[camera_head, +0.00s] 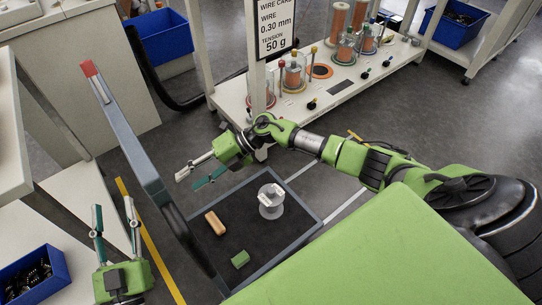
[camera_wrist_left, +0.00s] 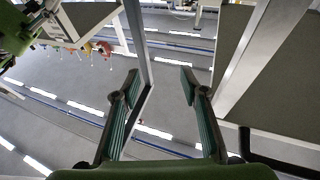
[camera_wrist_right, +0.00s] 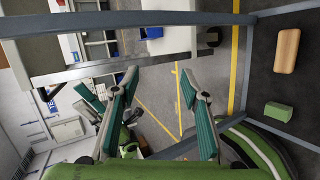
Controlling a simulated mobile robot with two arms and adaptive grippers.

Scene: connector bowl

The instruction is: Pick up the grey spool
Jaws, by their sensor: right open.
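The grey spool (camera_head: 271,207) stands on the dark tray top of a cart (camera_head: 252,187), toward its right side in the head view. It has a pale, light-grey top piece. My right gripper (camera_head: 190,180) is open and empty, to the left of the spool near the tray's far left edge. Its open fingers also show in the right wrist view (camera_wrist_right: 160,85), where the spool is out of view. My left gripper (camera_head: 113,212) is open and empty at the lower left, left of the cart; its fingers show apart in the left wrist view (camera_wrist_left: 160,88).
A tan block (camera_head: 215,223) and a green block (camera_head: 240,259) lie on the tray left of the spool. A blue bin (camera_head: 35,275) is at lower left. A bench with several spools (camera_head: 345,75) stands behind.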

